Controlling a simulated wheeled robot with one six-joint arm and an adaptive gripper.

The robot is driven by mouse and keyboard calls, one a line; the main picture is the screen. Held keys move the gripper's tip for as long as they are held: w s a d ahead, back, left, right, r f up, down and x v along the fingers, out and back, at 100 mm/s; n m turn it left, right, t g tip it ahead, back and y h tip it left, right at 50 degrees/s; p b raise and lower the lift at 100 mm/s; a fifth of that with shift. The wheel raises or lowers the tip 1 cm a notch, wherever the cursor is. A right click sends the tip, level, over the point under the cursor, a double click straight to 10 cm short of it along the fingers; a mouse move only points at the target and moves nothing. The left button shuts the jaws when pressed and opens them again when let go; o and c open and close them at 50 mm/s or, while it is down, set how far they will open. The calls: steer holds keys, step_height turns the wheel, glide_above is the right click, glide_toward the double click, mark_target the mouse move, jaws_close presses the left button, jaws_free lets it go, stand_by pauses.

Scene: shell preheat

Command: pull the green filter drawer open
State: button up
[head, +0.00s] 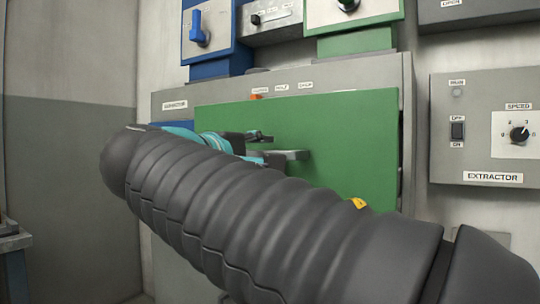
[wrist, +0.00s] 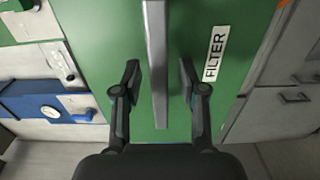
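The green filter drawer (head: 350,135) is a broad green front panel in the grey cabinet. It looks shut. Its grey bar handle (head: 294,155) sticks out near the panel's middle, partly hidden behind my arm and gripper. In the wrist view the handle (wrist: 157,100) runs down between my fingers, next to a white FILTER label (wrist: 216,54) on the green panel (wrist: 100,40). My gripper (wrist: 160,72) is open, one finger on each side of the handle, with a visible gap on both sides. In the head view my gripper (head: 264,147) is at the handle.
A switch panel marked EXTRACTOR (head: 482,130) is on the wall at the right. A blue unit with a lever (head: 198,28) and a green unit (head: 355,40) sit above the cabinet. A bench edge (head: 14,242) shows at the far left. My arm hides the lower cabinet.

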steer(key=shift+s, duration=0.1)
steer(key=v, duration=1.2)
